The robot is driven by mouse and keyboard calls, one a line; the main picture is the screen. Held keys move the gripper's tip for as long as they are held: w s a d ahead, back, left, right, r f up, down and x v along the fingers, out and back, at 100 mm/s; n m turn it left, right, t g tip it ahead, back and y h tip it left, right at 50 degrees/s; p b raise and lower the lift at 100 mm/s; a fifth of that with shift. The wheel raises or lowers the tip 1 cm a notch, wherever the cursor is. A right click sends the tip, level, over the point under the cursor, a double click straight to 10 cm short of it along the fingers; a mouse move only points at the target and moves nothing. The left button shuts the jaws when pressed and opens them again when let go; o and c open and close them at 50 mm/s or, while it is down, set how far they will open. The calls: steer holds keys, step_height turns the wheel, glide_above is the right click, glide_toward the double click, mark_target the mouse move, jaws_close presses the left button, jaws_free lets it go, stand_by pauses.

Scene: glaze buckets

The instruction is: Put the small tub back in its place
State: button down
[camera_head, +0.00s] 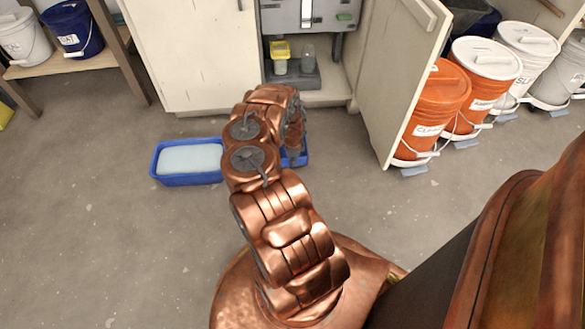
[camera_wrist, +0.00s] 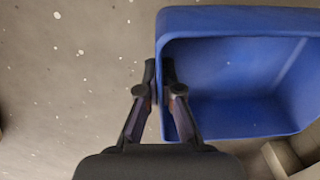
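A blue tub (camera_wrist: 240,115) with an empty inside fills the right of the wrist view. My gripper (camera_wrist: 159,72) is at its left wall, one finger outside and one inside, with the wall pinched in the narrow gap. In the head view my gripper (camera_head: 293,150) is low over the floor, partly hidden by my arm. Blue of a tub (camera_head: 303,157) shows beside it. A blue tray (camera_head: 185,180) with a pale block or filling lies left of my arm. My arm hides what lies between the two.
An open cabinet (camera_head: 200,50) stands behind, its door (camera_head: 400,85) swung out right. Inside, a yellow-topped tub (camera_head: 280,60) and a grey jar (camera_head: 308,58) stand on a grey base. Orange buckets (camera_head: 437,105) line the right. Floor at front left is clear.

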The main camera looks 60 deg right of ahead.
steer(key=shift+f+b, duration=0.95)
steer(key=shift+f, duration=0.8)
steer(key=shift+f, duration=0.15)
steer(key=c, duration=1.3)
jaws_free()
